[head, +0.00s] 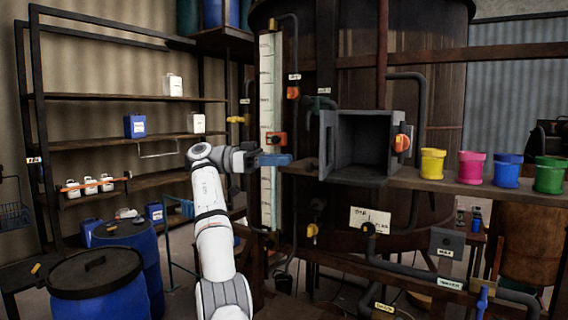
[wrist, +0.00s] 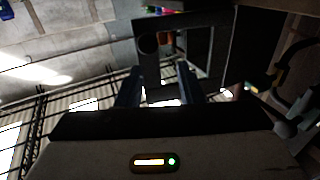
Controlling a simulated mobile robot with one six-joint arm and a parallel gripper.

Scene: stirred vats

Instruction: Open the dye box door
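The dye box (head: 360,116) is a grey box on the shelf in front of the big vat. Its front is uncovered and its dark inside shows. A narrow grey panel, which looks like the door (head: 328,145), stands at its left edge, swung out and seen nearly edge-on. My gripper (head: 290,159) is to the left of this panel, its blue fingers pointing right, with a gap between them in the head view. In the wrist view my gripper (wrist: 160,85) has its two fingers wide apart. A grey frame, seemingly of the box (wrist: 195,45), lies beyond them; I see nothing clearly held.
Yellow (head: 432,164), pink (head: 471,167), blue (head: 507,170) and green (head: 549,174) pots stand on the shelf to the right. An orange-red knob (head: 401,143) is on the box's right side. A tall level gauge (head: 267,100) and pipes stand close behind my gripper.

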